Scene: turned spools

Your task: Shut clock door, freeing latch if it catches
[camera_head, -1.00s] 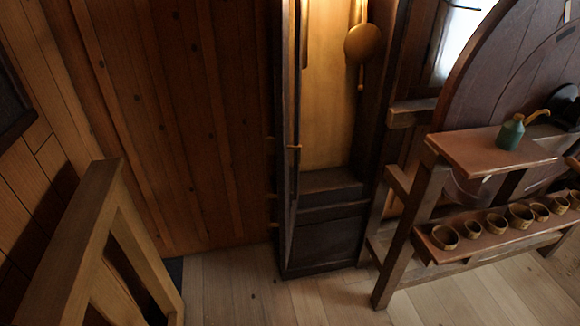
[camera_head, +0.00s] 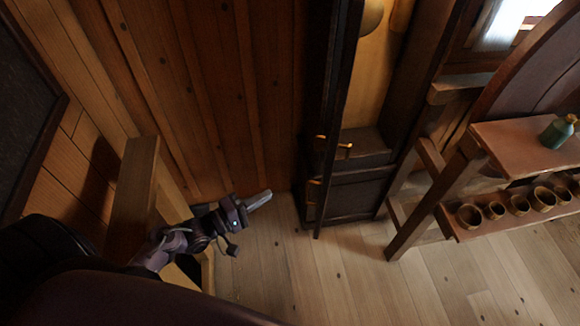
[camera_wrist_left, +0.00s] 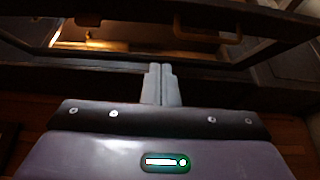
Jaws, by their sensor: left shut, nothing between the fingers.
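The tall dark clock case (camera_head: 362,190) stands against the plank wall, with a lit golden interior and part of a round brass pendulum bob (camera_head: 372,14) showing. Its door (camera_head: 331,130) stands open, seen nearly edge-on as a dark upright strip. A small brass handle (camera_head: 345,150) sits on it. My left gripper (camera_head: 262,198) is shut and empty, left of the door and apart from it in the head view. In the left wrist view the closed fingertips (camera_wrist_left: 161,72) point at a dark frame, with a brass handle (camera_wrist_left: 208,37) beyond. Latch details are not clear. My right gripper is out of view.
A wooden stand (camera_head: 135,195) is at the left, close to my left arm. A bench (camera_head: 500,145) with a green bottle (camera_head: 557,132) and several small cups on a lower shelf stands right of the clock. The floor (camera_head: 300,285) in front is clear.

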